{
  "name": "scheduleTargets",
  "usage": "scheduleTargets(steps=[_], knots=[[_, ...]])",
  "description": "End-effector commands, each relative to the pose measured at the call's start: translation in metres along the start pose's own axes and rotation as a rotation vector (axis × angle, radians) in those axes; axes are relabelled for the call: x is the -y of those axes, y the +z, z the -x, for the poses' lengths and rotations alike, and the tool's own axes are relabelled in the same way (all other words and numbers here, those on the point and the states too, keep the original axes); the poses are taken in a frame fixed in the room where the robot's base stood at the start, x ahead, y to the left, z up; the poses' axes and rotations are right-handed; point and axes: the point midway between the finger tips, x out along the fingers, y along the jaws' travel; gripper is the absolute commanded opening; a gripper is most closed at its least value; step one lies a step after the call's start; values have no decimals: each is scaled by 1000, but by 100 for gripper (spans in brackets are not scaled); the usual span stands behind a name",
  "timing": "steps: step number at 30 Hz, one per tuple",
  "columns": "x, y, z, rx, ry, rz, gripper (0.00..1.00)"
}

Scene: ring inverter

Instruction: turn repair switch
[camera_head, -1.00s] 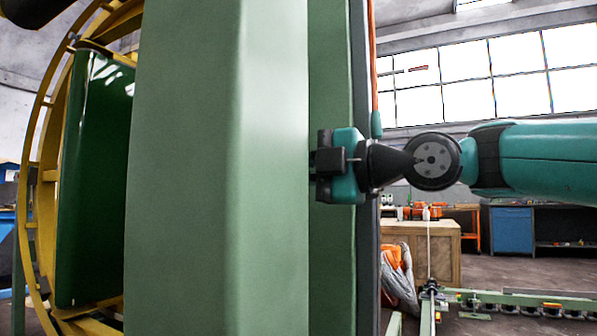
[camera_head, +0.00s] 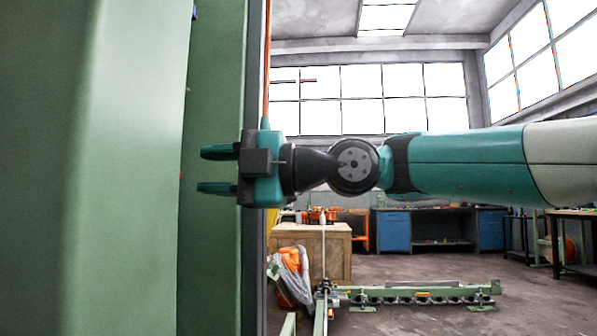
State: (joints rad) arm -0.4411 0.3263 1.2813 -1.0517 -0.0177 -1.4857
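My gripper (camera_head: 203,171) is in the left half of the head view, at the end of my teal arm that reaches in from the right. Its two teal fingers point left and stand apart, one above the other, with nothing between them. They are in front of the green machine column (camera_head: 215,260); I cannot tell whether they touch it. A tiny red spot (camera_head: 181,174) shows on the column's edge, just left of the fingers; it is too small to identify. No repair switch can be made out clearly.
Large green panels (camera_head: 90,170) fill the left side. A wooden crate (camera_head: 322,245) and a bag with orange contents (camera_head: 290,275) stand behind the column. A low green conveyor (camera_head: 415,293) lies on the floor. Blue workbenches (camera_head: 393,232) line the back.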

Motion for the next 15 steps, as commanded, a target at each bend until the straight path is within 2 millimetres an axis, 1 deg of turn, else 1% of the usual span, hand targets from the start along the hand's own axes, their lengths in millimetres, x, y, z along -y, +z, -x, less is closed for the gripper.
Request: scheduleTargets(steps=[1,3,9,12,15], knots=[[0,1,15,6,1,0,38],[0,1,34,7,1,-1,38],[0,2,81,6,1,-1,38],[0,1,98,3,1,0,38],[0,0,110,2,0,0,38]])
